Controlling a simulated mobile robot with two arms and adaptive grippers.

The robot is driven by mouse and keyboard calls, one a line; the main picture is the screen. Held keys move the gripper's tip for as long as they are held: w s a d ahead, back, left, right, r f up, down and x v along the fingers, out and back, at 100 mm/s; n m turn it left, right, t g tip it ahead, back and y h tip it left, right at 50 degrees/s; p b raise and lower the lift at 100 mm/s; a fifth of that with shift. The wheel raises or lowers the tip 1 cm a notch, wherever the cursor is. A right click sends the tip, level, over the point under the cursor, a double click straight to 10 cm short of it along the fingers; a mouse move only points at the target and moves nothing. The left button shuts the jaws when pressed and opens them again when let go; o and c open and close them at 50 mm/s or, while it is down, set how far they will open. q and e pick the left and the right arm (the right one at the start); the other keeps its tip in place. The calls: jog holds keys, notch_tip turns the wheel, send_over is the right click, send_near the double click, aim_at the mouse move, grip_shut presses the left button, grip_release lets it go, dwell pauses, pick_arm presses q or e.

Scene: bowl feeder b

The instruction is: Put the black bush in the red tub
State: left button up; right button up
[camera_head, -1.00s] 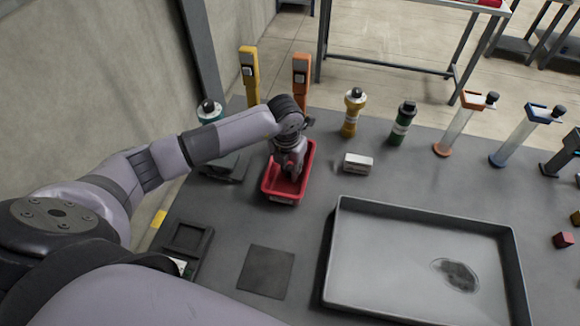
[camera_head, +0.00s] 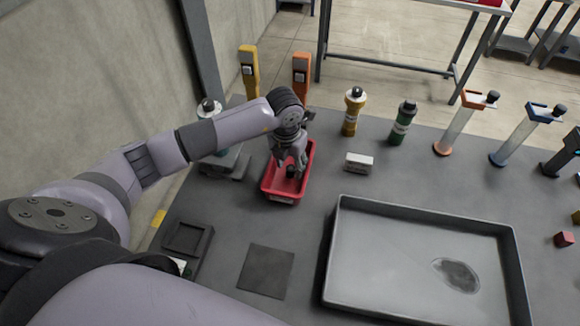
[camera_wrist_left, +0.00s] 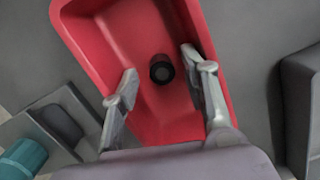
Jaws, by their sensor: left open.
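The red tub (camera_head: 269,186) stands on the grey table in the head view, below my left gripper. It fills much of the left wrist view (camera_wrist_left: 95,50). The black bush (camera_wrist_left: 161,69) shows in the wrist view inside the tub, between my fingers but apart from both; in the head view (camera_head: 291,172) it is a small dark shape under the gripper. I cannot tell whether it rests on the tub floor. My left gripper (camera_head: 290,165) points down over the tub; in the wrist view its fingers (camera_wrist_left: 160,75) are spread wide. My right gripper is not in view.
A large grey tray (camera_head: 400,240) takes up the table's right front. A white box (camera_head: 359,162) stands right of the tub. Yellow (camera_head: 352,112) and green (camera_head: 402,124) bottles stand behind it. A dark square mat (camera_head: 265,270) lies in front of the tub.

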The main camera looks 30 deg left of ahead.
pick_arm(q)
notch_tip(320, 180, up, 10)
jog(key=s+b, duration=0.1)
jog(key=shift+s+r, duration=0.15)
jog(key=shift+s, duration=0.1)
dwell(0.4)
